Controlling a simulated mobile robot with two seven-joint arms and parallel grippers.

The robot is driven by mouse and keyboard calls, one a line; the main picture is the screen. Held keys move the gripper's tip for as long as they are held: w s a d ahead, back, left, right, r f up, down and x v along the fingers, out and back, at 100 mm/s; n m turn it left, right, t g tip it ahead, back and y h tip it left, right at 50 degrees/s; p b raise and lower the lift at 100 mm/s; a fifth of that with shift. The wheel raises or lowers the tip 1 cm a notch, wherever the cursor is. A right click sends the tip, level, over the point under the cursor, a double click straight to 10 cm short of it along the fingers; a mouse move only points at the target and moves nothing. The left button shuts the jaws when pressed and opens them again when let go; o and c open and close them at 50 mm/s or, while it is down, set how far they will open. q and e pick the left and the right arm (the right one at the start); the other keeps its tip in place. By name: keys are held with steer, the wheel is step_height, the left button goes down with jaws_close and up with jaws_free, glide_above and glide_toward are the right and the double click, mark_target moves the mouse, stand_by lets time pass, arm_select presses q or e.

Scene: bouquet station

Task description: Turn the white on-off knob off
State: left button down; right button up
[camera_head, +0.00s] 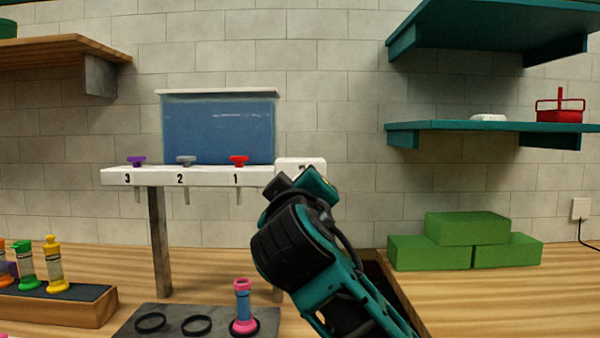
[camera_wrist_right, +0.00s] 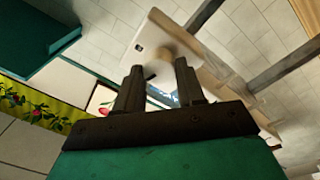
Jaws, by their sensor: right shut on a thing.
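A white switch box (camera_head: 302,163) with dark lettering sits at the right end of the white dispenser shelf. My right gripper (camera_head: 293,183) is at the front of this box and hides its lower part. In the right wrist view the box (camera_wrist_right: 148,36) lies just beyond the fingers. My right gripper (camera_wrist_right: 158,78) is shut on the white knob (camera_wrist_right: 152,72), of which only a small part shows between the fingers. The knob's turn position cannot be read. My left gripper is not in view.
A blue tank (camera_head: 218,128) stands above the numbered shelf (camera_head: 205,178) with purple, grey and red taps. A pink-and-blue vial (camera_head: 243,305) stands on a dark mat (camera_head: 165,328) below. Green blocks (camera_head: 468,228) lie on the right counter, with teal shelves (camera_head: 450,127) above.

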arm_select(q)
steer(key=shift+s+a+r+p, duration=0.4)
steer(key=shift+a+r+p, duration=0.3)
steer(key=shift+p, duration=0.75)
arm_select(e)
steer(key=shift+n, duration=1.8)
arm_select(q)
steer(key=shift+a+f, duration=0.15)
arm_select(e)
steer(key=shift+f, duration=0.1)
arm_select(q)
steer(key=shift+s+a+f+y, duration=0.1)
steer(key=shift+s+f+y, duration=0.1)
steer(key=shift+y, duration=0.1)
arm_select(e)
steer(key=o, duration=1)
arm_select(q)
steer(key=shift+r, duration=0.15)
arm_select(e)
steer(key=shift+o, duration=0.2)
steer(key=shift+s, duration=0.15)
